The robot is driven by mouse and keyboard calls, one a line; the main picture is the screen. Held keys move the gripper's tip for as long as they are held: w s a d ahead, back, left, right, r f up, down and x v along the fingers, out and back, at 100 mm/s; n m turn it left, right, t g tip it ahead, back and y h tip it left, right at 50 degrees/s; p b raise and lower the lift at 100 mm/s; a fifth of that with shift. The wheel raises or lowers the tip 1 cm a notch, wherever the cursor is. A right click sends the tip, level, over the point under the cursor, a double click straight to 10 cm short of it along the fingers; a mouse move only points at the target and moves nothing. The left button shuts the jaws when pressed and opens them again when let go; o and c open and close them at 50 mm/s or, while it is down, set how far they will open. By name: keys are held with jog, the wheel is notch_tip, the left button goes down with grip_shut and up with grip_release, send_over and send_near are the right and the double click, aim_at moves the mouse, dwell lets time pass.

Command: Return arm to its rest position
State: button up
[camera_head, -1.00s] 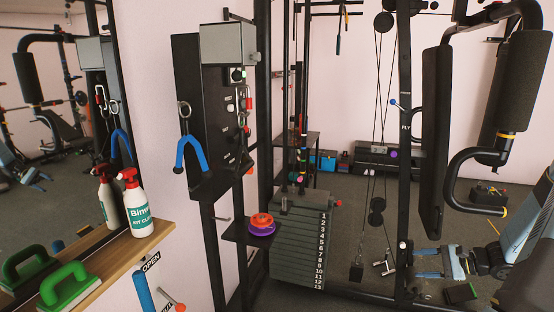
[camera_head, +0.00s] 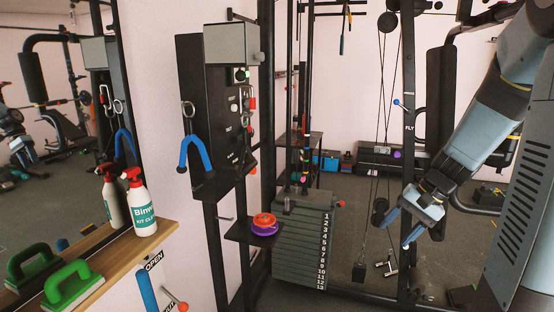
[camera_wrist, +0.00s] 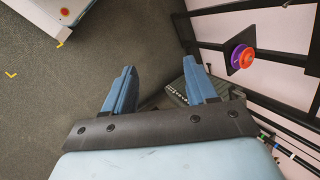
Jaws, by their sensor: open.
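My gripper (camera_head: 411,227) is in the right part of the head view, raised in front of the gym machine, with its blue fingers pointing down and left. The fingers are apart, with nothing between them. My arm runs from the upper right of the head view down to the gripper. In the wrist view my gripper (camera_wrist: 161,85) shows two separated blue fingers over the floor and the weight stack.
The weight stack (camera_head: 302,250) stands left of my gripper. A small shelf (camera_head: 240,236) holds orange and purple plates (camera_head: 264,226). Machine uprights (camera_head: 408,120) stand close to my arm.

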jog(key=s+a+r+n+t+h, duration=0.2)
jog(key=s+a+r+n, duration=0.1)
jog(key=s+r, duration=0.4)
jog(key=s+a+r+n+t+h, duration=0.2)
jog(key=s+a+r+n+h, duration=0.1)
jog(key=s+r, duration=0.4)
jog(key=shift+s+a+t+h, duration=0.25)
jog(key=shift+s+t+h, duration=0.05)
jog(key=shift+s, duration=0.2)
dwell(0.5)
